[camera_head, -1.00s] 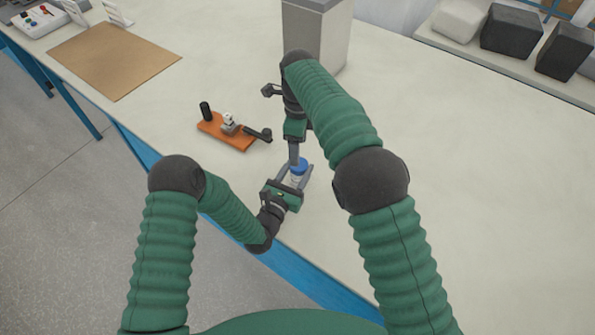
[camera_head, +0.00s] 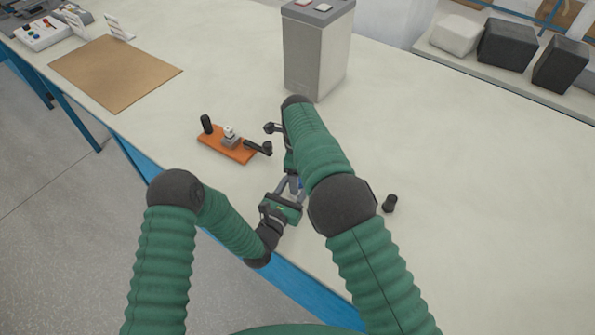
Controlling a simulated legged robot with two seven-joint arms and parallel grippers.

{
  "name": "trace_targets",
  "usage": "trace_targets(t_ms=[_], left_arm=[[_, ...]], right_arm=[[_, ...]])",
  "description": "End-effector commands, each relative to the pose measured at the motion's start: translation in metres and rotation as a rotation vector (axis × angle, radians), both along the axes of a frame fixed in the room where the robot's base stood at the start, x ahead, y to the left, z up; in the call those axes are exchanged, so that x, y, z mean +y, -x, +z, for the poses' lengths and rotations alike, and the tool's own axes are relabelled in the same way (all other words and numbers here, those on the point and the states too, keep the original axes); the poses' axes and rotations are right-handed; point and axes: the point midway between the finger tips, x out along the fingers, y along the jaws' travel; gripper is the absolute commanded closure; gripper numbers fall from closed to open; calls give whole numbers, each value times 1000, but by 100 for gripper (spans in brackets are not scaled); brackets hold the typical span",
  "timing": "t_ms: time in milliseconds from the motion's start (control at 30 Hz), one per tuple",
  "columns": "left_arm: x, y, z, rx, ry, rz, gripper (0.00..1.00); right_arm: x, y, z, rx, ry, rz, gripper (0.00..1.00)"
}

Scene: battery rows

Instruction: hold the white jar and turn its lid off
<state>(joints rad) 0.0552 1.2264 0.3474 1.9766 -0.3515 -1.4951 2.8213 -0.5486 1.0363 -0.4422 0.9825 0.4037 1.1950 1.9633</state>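The white jar (camera_head: 294,187) stands near the front edge of the table, mostly hidden now by my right arm. Only a sliver of its blue lid (camera_head: 301,183) shows. My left gripper (camera_head: 289,187) reaches in low from the front left, with its fingers on either side of the jar and seemingly closed on it. My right gripper (camera_head: 294,178) points down from above at the lid. Its fingertips are largely covered by the green forearm, so I cannot see whether they touch or grip the lid.
An orange board (camera_head: 226,144) with a black post and a crank handle lies left of the grippers. A tall grey box (camera_head: 316,50) stands behind. A small black cylinder (camera_head: 389,203) stands to the right. A brown mat (camera_head: 115,72) lies far left. The right tabletop is mostly clear.

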Motion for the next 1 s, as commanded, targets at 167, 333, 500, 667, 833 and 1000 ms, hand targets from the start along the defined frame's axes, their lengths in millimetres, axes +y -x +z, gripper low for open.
trace_targets(t_ms=[167,333,500,667,833,1000], left_arm=[[0,0,0,1,0,1,100],[0,0,-1,1,0,1,100],[0,0,-1,1,0,1,100],[0,0,0,1,0,0,100],[0,0,0,1,0,0,100],[0,0,0,1,0,0,100]], right_arm=[[0,0,0,0,0,0,51],[0,0,0,0,0,0,73],[-1,0,1,-1,0,-1,95],[-1,0,1,-1,0,-1,36],[0,0,1,0,0,-1,30],[0,0,1,0,0,0,30]])
